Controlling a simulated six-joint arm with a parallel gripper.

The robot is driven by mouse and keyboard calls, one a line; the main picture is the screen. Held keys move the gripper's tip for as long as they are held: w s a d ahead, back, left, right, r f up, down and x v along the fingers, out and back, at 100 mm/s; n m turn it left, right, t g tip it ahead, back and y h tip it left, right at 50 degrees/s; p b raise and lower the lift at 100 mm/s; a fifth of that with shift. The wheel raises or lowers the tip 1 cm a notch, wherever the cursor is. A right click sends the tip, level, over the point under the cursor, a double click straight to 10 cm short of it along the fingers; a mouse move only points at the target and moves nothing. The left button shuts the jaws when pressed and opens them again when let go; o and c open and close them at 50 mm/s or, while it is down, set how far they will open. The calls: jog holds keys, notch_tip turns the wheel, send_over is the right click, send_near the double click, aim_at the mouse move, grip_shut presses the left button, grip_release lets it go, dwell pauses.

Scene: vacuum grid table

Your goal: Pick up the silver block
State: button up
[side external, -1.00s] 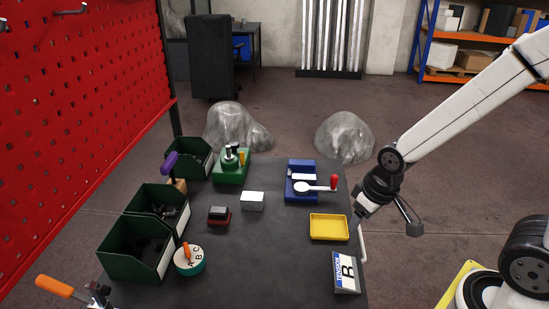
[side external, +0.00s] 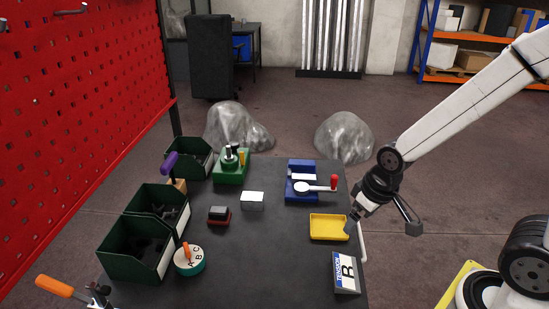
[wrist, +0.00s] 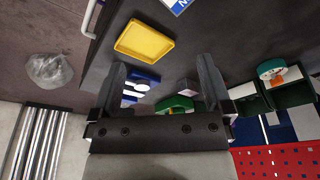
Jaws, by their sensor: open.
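The silver block (side external: 252,201) sits on the dark table near its middle in the side view. A small greyish block (wrist: 187,87), which looks like it, shows between the fingers in the wrist view, near the right finger. My gripper (side external: 351,223) is above the table's right edge, beside the yellow tray, well to the right of the silver block. In the wrist view my gripper (wrist: 162,65) has its two fingers wide apart with nothing held between them.
The yellow tray (side external: 327,227) and blue fixture (side external: 300,190) lie between my gripper and the table's middle. A black-and-red block (side external: 219,216) is left of the silver block.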

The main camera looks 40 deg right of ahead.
jog(key=w+a+n+g, duration=0.15)
jog(key=w+n, duration=0.25)
jog(key=w, duration=1.3)
jog(key=n, duration=0.4)
send_over(252, 196)
jog(key=s, duration=0.1)
jog(key=f, duration=0.2)
jog(key=f+g, duration=0.1)
jog(key=shift+s+d+f, duration=0.1)
jog(key=shift+d+f, duration=0.25)
jog(key=shift+w+a+f+n, duration=0.3)
jog(key=shift+w+f+n, duration=0.2)
jog(key=shift+w, duration=0.2)
jog(key=shift+f, duration=1.3)
jog(key=shift+f, duration=0.1)
jog(key=shift+f, duration=2.45)
